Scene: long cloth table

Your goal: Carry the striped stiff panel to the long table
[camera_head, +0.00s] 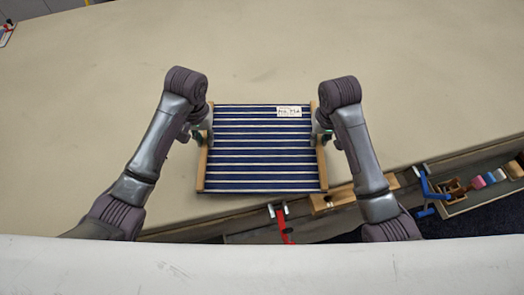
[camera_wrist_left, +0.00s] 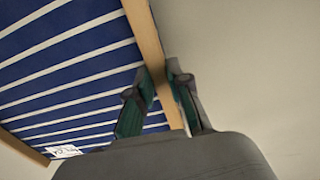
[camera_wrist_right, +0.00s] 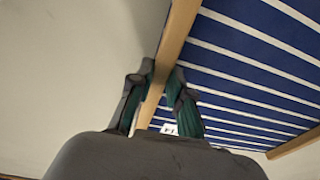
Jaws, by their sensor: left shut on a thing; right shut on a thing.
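The striped stiff panel (camera_head: 263,150) is dark blue with white stripes, wooden side rails and a white label at its top right. It appears over the near edge of the long table (camera_head: 420,70); I cannot tell whether it touches the cloth. My left gripper (camera_head: 203,133) is shut on the panel's left rail, which also shows in the left wrist view (camera_wrist_left: 148,45). My right gripper (camera_head: 319,130) is shut on the right rail, seen in the right wrist view (camera_wrist_right: 172,45). The fingers straddle each rail.
Below the table's near edge are a red clamp (camera_head: 283,222), a blue clamp (camera_head: 432,190) and a wooden tray (camera_head: 485,195) with small coloured items. A wooden bar (camera_head: 345,194) lies beside the panel's lower right corner. The tabletop beyond the panel is clear.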

